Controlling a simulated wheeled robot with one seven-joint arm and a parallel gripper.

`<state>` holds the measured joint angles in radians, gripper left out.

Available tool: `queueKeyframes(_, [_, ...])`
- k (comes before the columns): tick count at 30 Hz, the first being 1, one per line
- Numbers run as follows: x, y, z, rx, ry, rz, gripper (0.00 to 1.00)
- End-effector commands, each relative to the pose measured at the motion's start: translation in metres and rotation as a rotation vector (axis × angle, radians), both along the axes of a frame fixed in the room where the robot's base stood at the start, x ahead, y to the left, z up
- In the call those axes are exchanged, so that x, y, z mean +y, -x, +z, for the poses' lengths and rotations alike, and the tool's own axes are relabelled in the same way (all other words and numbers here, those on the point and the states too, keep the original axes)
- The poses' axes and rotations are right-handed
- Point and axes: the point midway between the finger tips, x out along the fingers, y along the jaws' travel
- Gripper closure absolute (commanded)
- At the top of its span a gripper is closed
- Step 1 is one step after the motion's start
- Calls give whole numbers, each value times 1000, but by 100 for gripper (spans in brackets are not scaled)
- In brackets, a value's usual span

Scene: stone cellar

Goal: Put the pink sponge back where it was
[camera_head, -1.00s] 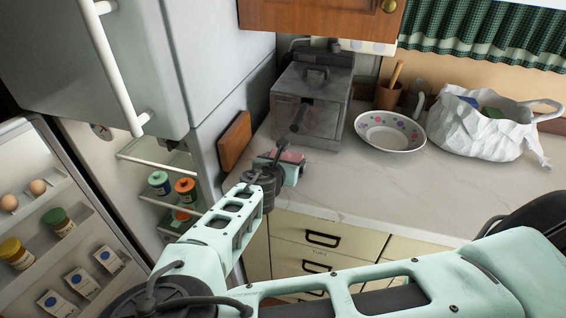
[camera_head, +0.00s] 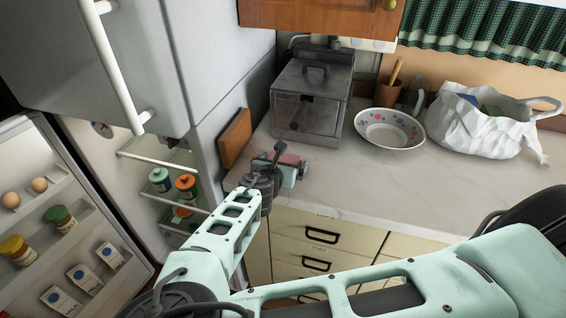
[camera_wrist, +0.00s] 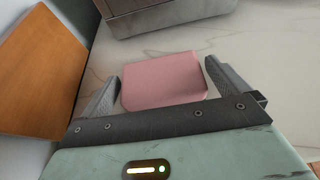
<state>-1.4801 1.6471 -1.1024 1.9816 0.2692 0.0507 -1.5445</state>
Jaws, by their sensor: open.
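The pink sponge (camera_wrist: 163,80) lies flat on the pale marble counter in the wrist view, near the foot of the grey metal appliance. My gripper (camera_wrist: 163,68) is open, with one grey finger on each side of the sponge and a gap at the right finger; the left finger is very close to the sponge's left edge. The near edge of the sponge is close to the gripper's dark palm bar. In the head view my gripper (camera_head: 289,171) is low over the counter's left end, and the sponge is mostly hidden there by my wrist.
A wooden board (camera_head: 235,139) leans against the fridge side, left of my gripper. The grey metal appliance (camera_head: 310,103) stands just behind. A spotted bowl (camera_head: 390,131) and a white bag (camera_head: 480,130) stand farther right. The fridge door is open. The front middle counter is clear.

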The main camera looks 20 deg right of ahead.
Motion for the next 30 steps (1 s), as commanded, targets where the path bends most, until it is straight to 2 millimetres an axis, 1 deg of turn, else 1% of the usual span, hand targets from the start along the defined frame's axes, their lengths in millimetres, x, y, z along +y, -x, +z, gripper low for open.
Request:
queueKeyframes(1, [7,6,0,0,-2,5,0])
queueKeyframes(6, [22,28,11,-1,-3,4,0])
queueKeyframes(12, [35,47,22,-1,-1,3,0])
queueKeyframes(17, [38,52,25,0,0,1,0])
queueKeyframes(30, [37,52,25,0,0,1,0])
